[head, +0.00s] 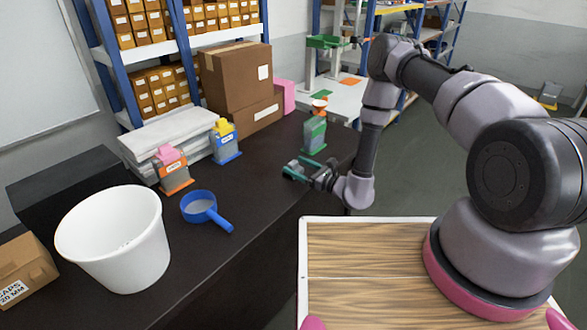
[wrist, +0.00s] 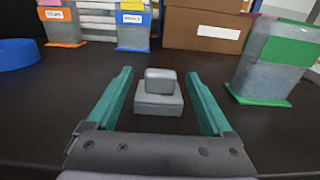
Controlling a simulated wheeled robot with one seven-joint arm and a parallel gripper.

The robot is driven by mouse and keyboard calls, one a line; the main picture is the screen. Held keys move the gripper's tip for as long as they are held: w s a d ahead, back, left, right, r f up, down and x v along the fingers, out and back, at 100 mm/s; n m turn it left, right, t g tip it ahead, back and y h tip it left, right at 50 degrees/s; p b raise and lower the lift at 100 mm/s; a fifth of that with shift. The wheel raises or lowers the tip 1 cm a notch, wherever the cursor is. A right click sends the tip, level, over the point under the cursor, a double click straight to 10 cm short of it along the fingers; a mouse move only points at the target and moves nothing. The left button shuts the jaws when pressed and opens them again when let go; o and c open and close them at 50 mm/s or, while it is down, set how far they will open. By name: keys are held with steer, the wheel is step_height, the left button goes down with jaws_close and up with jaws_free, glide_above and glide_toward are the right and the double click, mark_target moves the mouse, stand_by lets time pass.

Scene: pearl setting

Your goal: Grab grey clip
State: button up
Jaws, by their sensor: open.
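The grey clip (wrist: 159,92) shows in the wrist view as a small grey block with a wider base. It sits on the dark worktop, centred between the two teal fingers of my gripper (wrist: 159,76). The gripper is open, with a visible gap between the clip and each finger. In the head view my gripper (head: 303,167) is low over the far right part of the worktop, and I cannot make out the clip there.
A green-based container (wrist: 268,62) stands close to the right finger. Orange-based (head: 173,172) and blue-based (head: 225,142) containers, a blue scoop (head: 199,207) and a white bucket (head: 120,245) stand left on the worktop (head: 250,225). Cardboard boxes (head: 237,75) stand behind.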

mark_target(291, 162)
steer(key=x, duration=0.5)
steer(key=shift+w, duration=0.15)
jaws_close()
